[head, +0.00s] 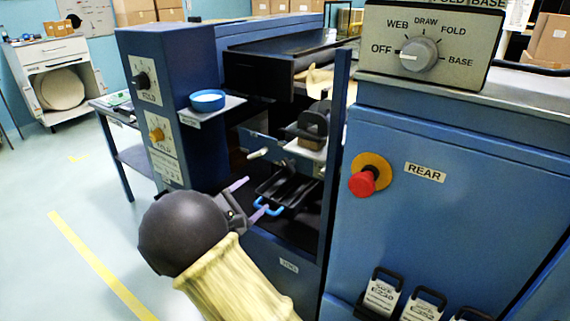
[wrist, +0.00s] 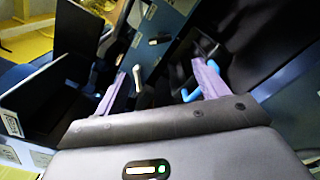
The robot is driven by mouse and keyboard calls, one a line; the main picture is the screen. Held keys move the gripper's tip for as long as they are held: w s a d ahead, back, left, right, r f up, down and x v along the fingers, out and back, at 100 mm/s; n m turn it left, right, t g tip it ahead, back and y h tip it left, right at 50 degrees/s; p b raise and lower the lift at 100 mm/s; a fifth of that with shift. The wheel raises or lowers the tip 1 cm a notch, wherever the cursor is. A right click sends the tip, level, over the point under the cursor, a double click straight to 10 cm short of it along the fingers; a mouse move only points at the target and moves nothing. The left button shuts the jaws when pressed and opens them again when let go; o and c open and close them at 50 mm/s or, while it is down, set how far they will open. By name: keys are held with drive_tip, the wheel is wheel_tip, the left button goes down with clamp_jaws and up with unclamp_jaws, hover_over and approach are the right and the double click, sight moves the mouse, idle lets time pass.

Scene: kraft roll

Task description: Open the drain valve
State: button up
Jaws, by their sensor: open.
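I cannot tell for sure which part is the drain valve; no label for it is readable. In the head view a blue loop handle (head: 268,208) sits low in the open bay of the blue machine. A pale lever (head: 257,153) sticks out above it. My gripper (head: 256,196) is open and empty at the bay mouth, its tips close to the blue handle. In the wrist view the blue handle (wrist: 188,95) shows beside the right finger, partly hidden by it; I cannot tell if they touch. A pale lever (wrist: 137,80) shows between the fingers (wrist: 160,68).
A blue post (head: 337,150) and the right cabinet (head: 440,215), with a red button (head: 362,184) and a selector dial (head: 419,54), stand right of the bay. A small shelf with a blue-rimmed dish (head: 208,100) juts out above. The floor at left is open.

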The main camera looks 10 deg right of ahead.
drive_tip(key=b, duration=0.2)
approach(288, 167)
drive_tip(key=x, duration=0.9)
drive_tip(key=shift+w+d+r, duration=0.1)
drive_tip(key=shift+d+r, duration=0.05)
drive_tip(key=c, duration=1)
